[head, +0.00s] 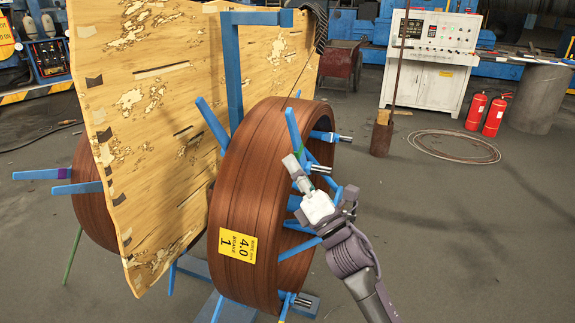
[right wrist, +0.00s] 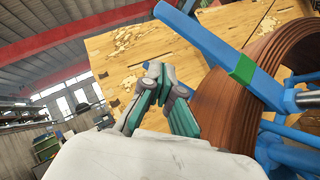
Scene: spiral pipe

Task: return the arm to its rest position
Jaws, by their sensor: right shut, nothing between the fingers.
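My right gripper (head: 297,168) is in front of the right side of the large brown coil (head: 240,200) in the head view. It is near the blue spokes inside the coil's ring. In the right wrist view my right gripper (right wrist: 155,75) is shut with nothing between its fingertips. Behind it there are the wooden panel (right wrist: 130,50), the brown coil (right wrist: 235,95) and a blue arm with a green band (right wrist: 242,68). Whether the gripper touches a spoke cannot be told. My left gripper is not in view.
A large wooden panel (head: 150,90) stands left of the coil, with a second brown coil (head: 90,190) behind it. A white control cabinet (head: 430,60), two red extinguishers (head: 476,111) and a grey drum (head: 540,95) stand at the back right.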

